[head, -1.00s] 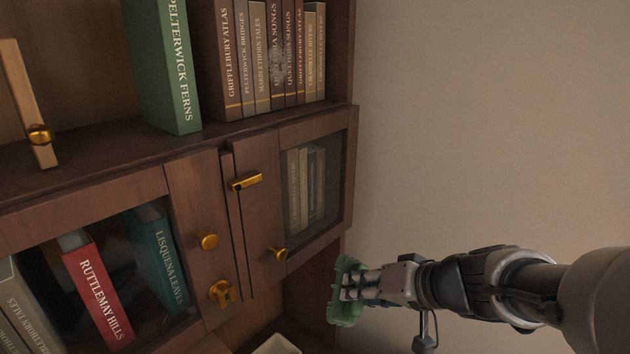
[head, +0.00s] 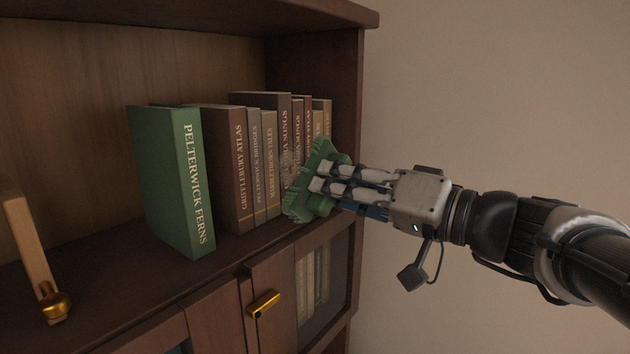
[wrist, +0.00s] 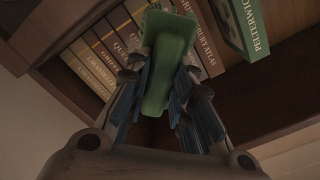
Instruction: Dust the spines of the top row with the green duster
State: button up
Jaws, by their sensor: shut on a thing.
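My gripper (head: 330,180) is shut on the green duster (head: 305,189), holding it in front of the right part of the top row of books. The duster's green block also shows between the fingers in the wrist view (wrist: 168,58). The top row has brown and tan books (head: 238,170) with lettered spines, standing upright. A grey dusty patch (head: 287,168) shows on a spine just left of the duster. The duster hides the lower parts of several spines at the right. I cannot tell whether it touches them.
A large green book, Pelterwick Ferns (head: 178,180), stands left of the row. A wooden piece with a brass knob (head: 35,255) is at far left. The shelf's right side panel (head: 347,120) stands close by my gripper. A glass-paned cabinet door (head: 312,280) lies below. The wall side is clear.

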aim_at(309, 179)
jog(key=shift+p+x, duration=1)
jog(key=shift+x, duration=1.6)
jog(key=shift+b+x, duration=0.55)
jog(key=shift+x, duration=0.4)
jog(key=shift+w+d+f+b, duration=0.15)
jog(key=shift+w+d+b, duration=0.45)
jog(key=shift+w+d, duration=0.45)
jog(key=shift+w+d+b, duration=0.3)
jog(key=shift+w+d, duration=0.35)
jog(key=shift+w, duration=0.3)
jog(key=shift+w+d+b, duration=0.3)
jog(key=shift+w+d, duration=0.35)
jog(key=shift+w, duration=0.35)
jog(key=shift+b, duration=0.6)
